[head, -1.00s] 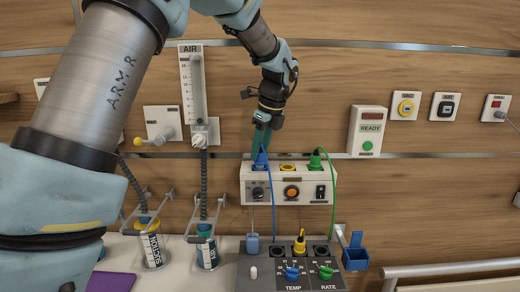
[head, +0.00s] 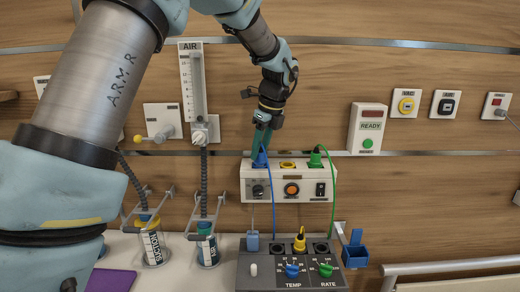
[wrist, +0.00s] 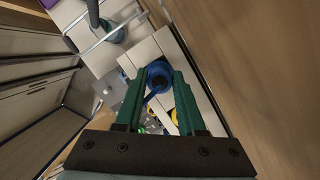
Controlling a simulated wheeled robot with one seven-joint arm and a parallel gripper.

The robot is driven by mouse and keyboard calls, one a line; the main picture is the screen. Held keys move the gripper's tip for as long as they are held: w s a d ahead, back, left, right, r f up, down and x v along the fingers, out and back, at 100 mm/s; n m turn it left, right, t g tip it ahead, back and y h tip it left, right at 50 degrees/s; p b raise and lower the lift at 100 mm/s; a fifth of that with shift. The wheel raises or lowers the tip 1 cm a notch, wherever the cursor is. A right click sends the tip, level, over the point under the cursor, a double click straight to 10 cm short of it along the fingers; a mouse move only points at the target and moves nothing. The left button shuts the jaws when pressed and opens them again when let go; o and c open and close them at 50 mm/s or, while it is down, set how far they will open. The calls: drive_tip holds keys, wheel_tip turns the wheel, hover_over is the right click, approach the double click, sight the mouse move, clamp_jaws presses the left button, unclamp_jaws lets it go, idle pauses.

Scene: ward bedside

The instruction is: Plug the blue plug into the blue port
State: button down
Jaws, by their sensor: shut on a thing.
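My gripper (head: 262,141) has green fingers and points down above the left end of a white box on the wall. Its fingers are shut on the blue plug (head: 261,160), which has a blue cable hanging down the box's front. The plug is upright at the left position on the box's top, where the blue port would be. The plug and fingers hide that port, so I cannot tell how deep the plug sits. In the wrist view the blue plug (wrist: 158,77) shows between the two green fingertips (wrist: 158,84).
The white box (head: 305,190) also has a yellow port (head: 288,166) and a green plug (head: 315,160) on top. Below stands a grey console (head: 265,270) with a yellow plug (head: 300,243). Suction bottles (head: 152,245) stand left; a blue holder (head: 355,255) is right.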

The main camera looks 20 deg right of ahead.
drive_tip(key=shift+f, duration=0.1)
drive_tip(key=shift+c, duration=2.1)
unclamp_jaws()
drive_tip(key=b+v, duration=0.3)
drive_tip(key=v, duration=0.7)
drive_tip(key=shift+s+r, duration=0.2)
drive_tip(key=shift+r, duration=0.15)
drive_tip(key=shift+s+d, duration=0.1)
